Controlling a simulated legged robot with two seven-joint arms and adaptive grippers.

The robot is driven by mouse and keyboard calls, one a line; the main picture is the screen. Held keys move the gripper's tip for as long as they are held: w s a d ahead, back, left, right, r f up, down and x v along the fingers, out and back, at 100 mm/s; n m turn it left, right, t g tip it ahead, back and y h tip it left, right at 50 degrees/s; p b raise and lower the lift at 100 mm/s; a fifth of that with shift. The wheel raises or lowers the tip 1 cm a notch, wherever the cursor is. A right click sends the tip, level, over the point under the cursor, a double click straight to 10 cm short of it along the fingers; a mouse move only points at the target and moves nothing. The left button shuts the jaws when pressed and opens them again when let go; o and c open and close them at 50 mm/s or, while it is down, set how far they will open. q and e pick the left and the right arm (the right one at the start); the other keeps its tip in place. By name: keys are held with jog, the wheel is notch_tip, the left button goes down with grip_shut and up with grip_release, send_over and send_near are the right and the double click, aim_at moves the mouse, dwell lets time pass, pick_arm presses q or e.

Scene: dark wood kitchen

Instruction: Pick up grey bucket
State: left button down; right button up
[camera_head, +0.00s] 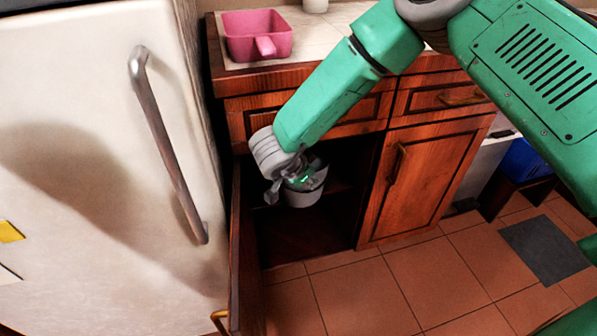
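A grey bucket (303,198) is inside the open lower cabinet, in its upper part. My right arm comes in from the upper right and reaches down into the cabinet opening. My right gripper (302,182) is at the bucket's top and overlaps its rim and inside in the picture. The fingers are small and partly hidden by the wrist and bucket, so I cannot tell whether they are closed on the rim. My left gripper is not in view.
The open cabinet door (248,250) stands at the left of the opening, beside the white fridge (80,150) with its metal handle. A pink container (256,36) is on the countertop above. A closed cabinet door (418,180) is to the right. The tiled floor (430,280) in front is clear.

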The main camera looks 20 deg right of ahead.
aim_at(319, 169)
jog(key=w+d+f+b, duration=0.1)
jog(key=w+d+f+n+h+b, duration=0.1)
jog(key=d, duration=0.1)
jog(key=w+d+f+n+b, duration=0.1)
jog(key=w+d, duration=0.1)
jog(key=shift+f+t, duration=0.2)
jog(key=shift+t, duration=0.1)
jog(key=b+x, duration=0.3)
jog(key=x, duration=0.2)
jog(key=shift+w+f, duration=0.1)
jog(key=shift+w, duration=0.1)
grip_shut()
